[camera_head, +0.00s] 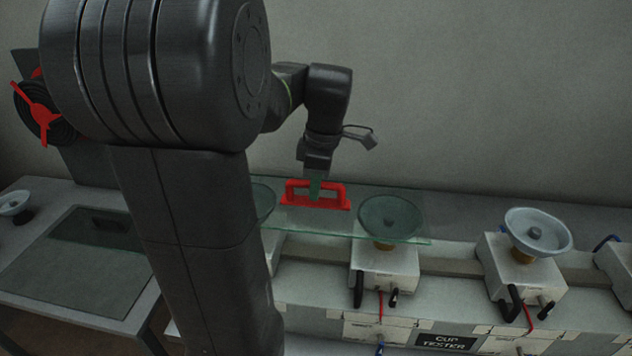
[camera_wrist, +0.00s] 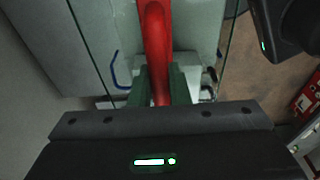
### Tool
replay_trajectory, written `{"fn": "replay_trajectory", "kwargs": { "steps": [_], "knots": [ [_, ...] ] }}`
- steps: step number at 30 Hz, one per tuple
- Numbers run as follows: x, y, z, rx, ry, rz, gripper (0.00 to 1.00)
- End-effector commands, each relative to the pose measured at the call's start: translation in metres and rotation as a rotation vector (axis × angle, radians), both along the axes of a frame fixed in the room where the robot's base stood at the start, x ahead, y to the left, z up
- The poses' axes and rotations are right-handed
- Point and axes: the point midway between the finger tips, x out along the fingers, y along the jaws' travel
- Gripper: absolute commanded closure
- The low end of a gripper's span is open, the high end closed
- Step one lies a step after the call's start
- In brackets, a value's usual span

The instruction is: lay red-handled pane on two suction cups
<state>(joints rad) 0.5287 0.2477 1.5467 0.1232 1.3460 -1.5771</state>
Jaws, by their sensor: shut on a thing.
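The glass pane (camera_head: 405,236) with a red handle (camera_head: 333,203) lies level over two suction cups. One cup (camera_head: 390,217) shows through the glass near its right end. The other cup (camera_head: 263,200) is at its left, mostly hidden by my arm. I cannot tell whether the pane touches them. My gripper (camera_head: 315,192) is shut on the red handle from above. In the wrist view, the green fingers of my gripper (camera_wrist: 160,86) are on both sides of the red handle (camera_wrist: 156,40).
Another suction cup (camera_head: 538,232) on a white block stands to the right, uncovered. A further cup (camera_head: 14,203) is at the far left. A dark-framed glass panel (camera_head: 60,270) lies on the left table. A sign reading "CUP TESTER" (camera_head: 446,342) is at the front.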

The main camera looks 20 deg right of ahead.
Motion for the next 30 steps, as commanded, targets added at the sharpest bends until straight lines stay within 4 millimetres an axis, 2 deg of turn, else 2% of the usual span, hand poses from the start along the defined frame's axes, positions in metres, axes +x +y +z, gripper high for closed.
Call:
{"fn": "replay_trajectory", "kwargs": {
  "steps": [29,30],
  "knots": [
    [-0.0012,-0.0005,-0.0036,-0.001,-0.002,0.0,1.0],
    [-0.0012,-0.0005,-0.0036,-0.001,-0.002,0.0,0.82]
  ]
}}
